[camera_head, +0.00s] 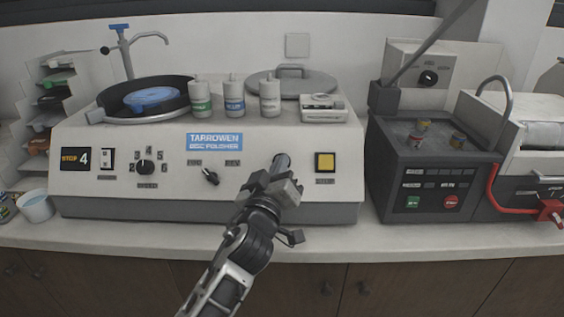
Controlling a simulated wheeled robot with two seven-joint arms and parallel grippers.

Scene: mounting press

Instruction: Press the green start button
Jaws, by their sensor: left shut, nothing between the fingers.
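My left gripper (283,164) is shut and empty. It is in front of the polisher's panel, between a black knob and the yellow button, well to the left of the green button. I cannot tell whether its tip touches the polisher. My right gripper is out of view.
The white disc polisher (90,192) fills the left and middle of the counter (420,235), with three bottles on top. A yellow button (324,162) is on its panel. A red handle (494,190) is right of the press panel. A narrow gap separates polisher and press.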

